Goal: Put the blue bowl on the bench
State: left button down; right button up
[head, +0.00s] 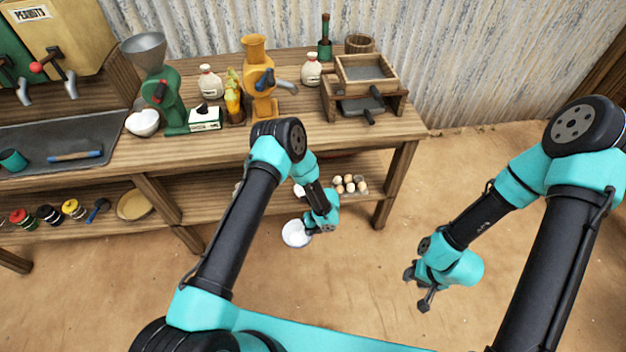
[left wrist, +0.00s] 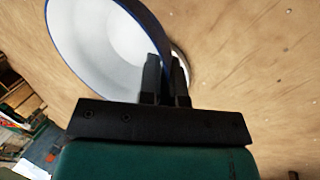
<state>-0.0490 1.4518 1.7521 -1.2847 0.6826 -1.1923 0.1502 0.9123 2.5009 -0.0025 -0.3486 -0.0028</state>
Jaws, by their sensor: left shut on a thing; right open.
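A white bowl with a thin blue rim (head: 294,234) hangs in front of the bench (head: 290,138), below its top. My left gripper (head: 307,231) is shut on the wall of this bowl. In the left wrist view the two fingers (left wrist: 166,80) pinch the bowl's side, and its white inside (left wrist: 105,40) looks empty. The bowl is tilted in that view. My right gripper (head: 417,288) is open and empty over the bare ground at the right, well away from the bench.
The bench top carries a green grinder (head: 172,100), a yellow grinder (head: 258,80), a white bowl with white contents (head: 142,122), jars and a wooden sieve box (head: 366,72). Its front right part is clear. Several eggs (head: 350,184) lie on the lower shelf, behind my left arm.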

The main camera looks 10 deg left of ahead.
pick_arm(q)
jog(key=w+d+r+n+h, duration=0.2)
jog(key=r+n, duration=0.4)
jog(key=n, duration=0.4)
jog(key=w+d+r+n+t+h, duration=0.1)
jog(key=w+d+r+n+h, duration=0.1)
jog(key=r+n, duration=0.5)
jog(key=w+d+r+n+t+h, duration=0.1)
jog(key=w+d+r+n+h, duration=0.1)
jog(key=r+n, duration=0.5)
jog(key=shift+w+d+n+h, duration=0.35)
jog(key=shift+n+h, duration=0.75)
jog(key=shift+n, duration=1.7)
jog(key=shift+w, duration=0.1)
